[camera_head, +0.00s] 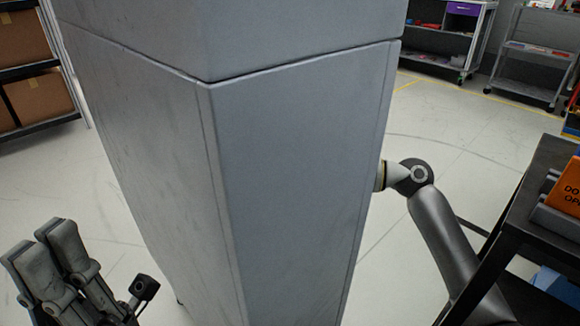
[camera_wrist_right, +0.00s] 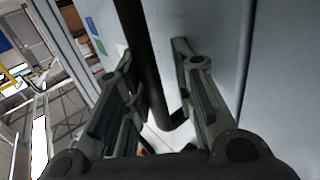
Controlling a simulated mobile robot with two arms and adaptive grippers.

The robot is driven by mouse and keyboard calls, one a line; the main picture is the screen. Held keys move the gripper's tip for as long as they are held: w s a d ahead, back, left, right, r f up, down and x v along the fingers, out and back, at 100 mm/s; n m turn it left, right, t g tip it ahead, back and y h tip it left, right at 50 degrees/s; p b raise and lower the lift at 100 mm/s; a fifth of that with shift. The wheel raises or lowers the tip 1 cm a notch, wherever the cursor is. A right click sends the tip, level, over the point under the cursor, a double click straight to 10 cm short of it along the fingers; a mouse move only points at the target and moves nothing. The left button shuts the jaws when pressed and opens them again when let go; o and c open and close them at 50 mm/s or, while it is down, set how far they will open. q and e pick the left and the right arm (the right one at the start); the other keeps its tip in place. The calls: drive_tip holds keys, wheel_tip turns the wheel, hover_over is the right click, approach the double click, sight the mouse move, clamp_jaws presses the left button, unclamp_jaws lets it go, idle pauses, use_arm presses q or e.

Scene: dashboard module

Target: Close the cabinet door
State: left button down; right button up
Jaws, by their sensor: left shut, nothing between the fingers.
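The grey cabinet (camera_head: 290,190) stands tall in the middle of the head view, one corner towards me. A seam crosses it near the top, and a narrow line runs down near its right edge. Which panel is the door I cannot tell. My left gripper (camera_head: 36,243) is shut and empty at the lower left, apart from the cabinet. My right arm reaches to the cabinet's right edge, where its gripper is hidden. In the right wrist view my right gripper (camera_wrist_right: 150,65) has its fingers apart, with a dark upright bar (camera_wrist_right: 135,40) between or just beyond them; contact is unclear.
A dark table (camera_head: 545,175) with an orange bin (camera_head: 565,190) stands at the right, close to my right arm. Shelves with brown boxes (camera_head: 38,98) are at the far left. Carts (camera_head: 530,55) stand at the back right. Open floor lies around the cabinet.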

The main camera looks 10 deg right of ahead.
drive_tip(key=v, duration=1.2)
